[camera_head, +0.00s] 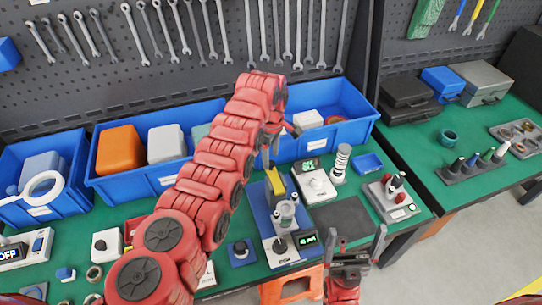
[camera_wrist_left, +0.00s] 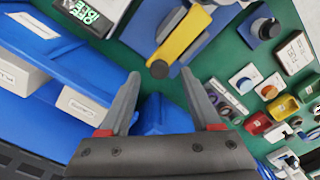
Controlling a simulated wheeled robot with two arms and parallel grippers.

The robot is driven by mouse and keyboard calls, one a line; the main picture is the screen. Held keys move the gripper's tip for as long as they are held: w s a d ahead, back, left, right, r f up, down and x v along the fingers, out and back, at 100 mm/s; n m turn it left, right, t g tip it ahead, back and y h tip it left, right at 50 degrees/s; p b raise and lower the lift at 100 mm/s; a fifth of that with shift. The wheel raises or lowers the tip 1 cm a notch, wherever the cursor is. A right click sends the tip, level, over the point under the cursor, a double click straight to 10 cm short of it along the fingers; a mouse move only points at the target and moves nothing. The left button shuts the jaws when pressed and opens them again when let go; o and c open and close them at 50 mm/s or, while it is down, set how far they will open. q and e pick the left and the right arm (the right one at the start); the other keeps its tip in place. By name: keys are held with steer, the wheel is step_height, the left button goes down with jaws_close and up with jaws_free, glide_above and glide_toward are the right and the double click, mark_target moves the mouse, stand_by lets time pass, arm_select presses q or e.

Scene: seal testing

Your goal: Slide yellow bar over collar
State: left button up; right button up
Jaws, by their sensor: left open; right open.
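The yellow bar (camera_head: 275,181) stands at the back of a blue test fixture (camera_head: 265,221), behind a grey cylindrical part (camera_head: 286,214). I cannot tell which part is the collar. In the left wrist view the yellow bar (camera_wrist_left: 182,42) lies diagonally, with a dark round end (camera_wrist_left: 160,69) between the fingertips in the picture. My right gripper (camera_head: 351,245) is open and empty at the table's front edge, right of the fixture.
Blue bins (camera_head: 175,180) line the back of the green table under a wrench pegboard. A white scale (camera_head: 315,186) and a spring-like column (camera_head: 341,163) stand right of the fixture. A dark mat (camera_head: 342,219) is bare. An orange stool (camera_head: 290,289) stands below the front edge.

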arm_select(q)
steer(key=shift+w+f, duration=0.1)
steer(key=shift+f, duration=1)
jaws_close()
stand_by(0.7)
